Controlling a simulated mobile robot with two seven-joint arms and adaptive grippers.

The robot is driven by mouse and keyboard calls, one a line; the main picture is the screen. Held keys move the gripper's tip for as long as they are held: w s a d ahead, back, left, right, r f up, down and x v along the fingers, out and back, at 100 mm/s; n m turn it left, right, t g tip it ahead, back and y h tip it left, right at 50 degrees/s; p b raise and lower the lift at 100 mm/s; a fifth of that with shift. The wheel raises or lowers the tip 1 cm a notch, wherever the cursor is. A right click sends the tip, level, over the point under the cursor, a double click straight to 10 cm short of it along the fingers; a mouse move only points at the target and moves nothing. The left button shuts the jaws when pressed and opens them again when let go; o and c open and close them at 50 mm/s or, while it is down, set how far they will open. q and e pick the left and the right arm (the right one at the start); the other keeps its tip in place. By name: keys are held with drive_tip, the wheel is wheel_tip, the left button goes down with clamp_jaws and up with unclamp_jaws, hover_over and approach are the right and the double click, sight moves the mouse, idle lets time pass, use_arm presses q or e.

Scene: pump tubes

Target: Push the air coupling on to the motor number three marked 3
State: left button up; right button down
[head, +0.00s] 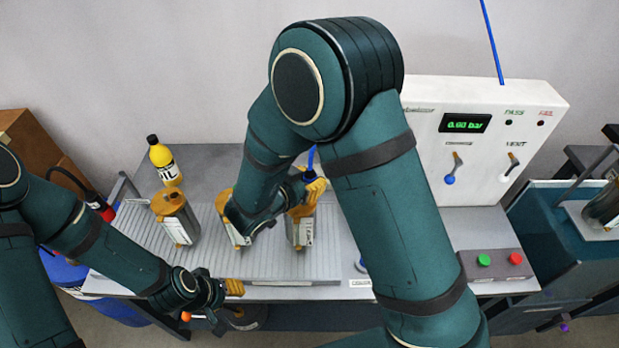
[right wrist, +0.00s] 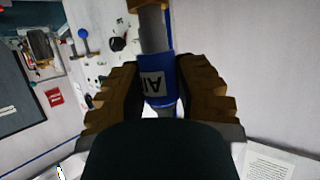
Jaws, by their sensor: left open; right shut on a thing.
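My right gripper (head: 312,187) is shut on the air coupling, a blue sleeve with upside-down "AI" lettering (right wrist: 157,82) in the right wrist view. A grey metal part extends from the sleeve, with an ochre piece at the picture's top edge. In the head view the gripper is over the rightmost of three grey and ochre motors (head: 301,232); contact cannot be told. The middle motor (head: 236,233) is partly behind my right arm. The left motor (head: 177,220) stands clear. Their numbers are unreadable. My left gripper (head: 230,288) is open and empty at the bench's front edge.
The motors stand on a ribbed grey tray (head: 275,266). A yellow bottle (head: 163,163) is behind the left motor. The white test panel (head: 525,95) reads 0.00 bar. A button box (head: 497,264) is at the right. My right arm hides the bench's middle.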

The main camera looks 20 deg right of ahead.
drive_tip(key=shift+f, duration=0.55)
drive_tip(key=c, duration=0.7)
unclamp_jaws()
drive_tip(key=v, duration=1.2)
drive_tip(key=shift+s, duration=0.1)
